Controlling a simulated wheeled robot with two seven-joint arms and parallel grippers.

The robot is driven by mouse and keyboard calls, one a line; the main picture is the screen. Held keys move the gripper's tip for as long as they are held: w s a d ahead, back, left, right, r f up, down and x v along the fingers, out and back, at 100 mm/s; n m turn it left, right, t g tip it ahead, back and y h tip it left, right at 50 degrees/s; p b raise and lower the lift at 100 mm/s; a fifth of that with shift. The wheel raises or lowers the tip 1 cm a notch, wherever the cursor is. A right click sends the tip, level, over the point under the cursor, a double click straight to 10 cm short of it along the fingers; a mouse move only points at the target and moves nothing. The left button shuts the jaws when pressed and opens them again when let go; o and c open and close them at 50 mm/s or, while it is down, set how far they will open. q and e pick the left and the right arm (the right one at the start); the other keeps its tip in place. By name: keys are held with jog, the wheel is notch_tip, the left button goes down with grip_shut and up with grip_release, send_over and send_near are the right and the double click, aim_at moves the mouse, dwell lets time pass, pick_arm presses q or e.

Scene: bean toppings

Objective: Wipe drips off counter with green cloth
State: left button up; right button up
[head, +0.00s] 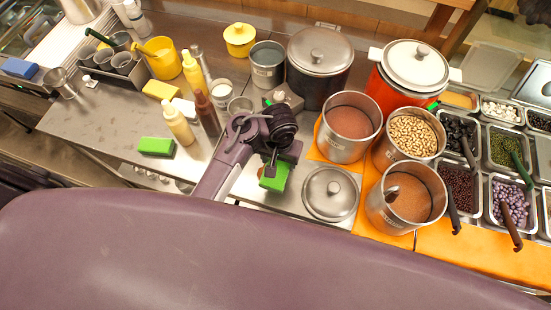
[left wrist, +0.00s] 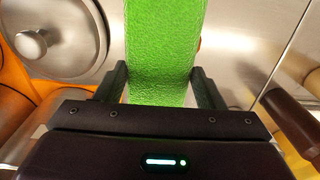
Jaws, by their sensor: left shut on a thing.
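A green cloth (head: 275,177) is under my left gripper (head: 270,160) in the head view, on or just above the steel counter (head: 240,190). In the left wrist view the cloth (left wrist: 162,50) fills the space between the two fingers of my left gripper (left wrist: 160,85), which are shut on it. A second green block-like thing (head: 156,146) lies on the counter to the left. I cannot make out the drips. My right gripper is not in view.
A steel pot lid (head: 329,194) lies right beside the gripper; it also shows in the left wrist view (left wrist: 60,35). Steel pots of brown contents (head: 350,127) and beans (head: 412,137) stand to the right. Sauce bottles (head: 177,122) stand to the left. Free counter lies at the front left.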

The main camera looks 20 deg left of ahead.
pick_arm(q)
jog(key=shift+d+f, duration=0.1)
jog(key=shift+d, duration=0.05)
jog(key=a+f, duration=0.1)
jog(key=f, duration=0.2)
jog(key=shift+a, duration=0.35)
jog(key=shift+d+f, duration=0.2)
jog(key=shift+f, duration=0.5)
jog(key=shift+d+f, duration=0.15)
jog(key=shift+f, duration=0.5)
pick_arm(e)
jog(key=shift+a+r, duration=0.15)
jog(key=shift+a, duration=1.6)
pick_arm(q)
jog(key=shift+f, duration=0.15)
pick_arm(e)
jog(key=shift+d, duration=0.15)
pick_arm(q)
jog(key=shift+f, duration=0.15)
pick_arm(e)
jog(key=shift+d, duration=0.35)
pick_arm(q)
jog(key=shift+f+b, duration=0.25)
jog(key=shift+b, duration=0.05)
pick_arm(e)
jog(key=shift+f, duration=0.3)
pick_arm(q)
jog(key=shift+a, duration=0.1)
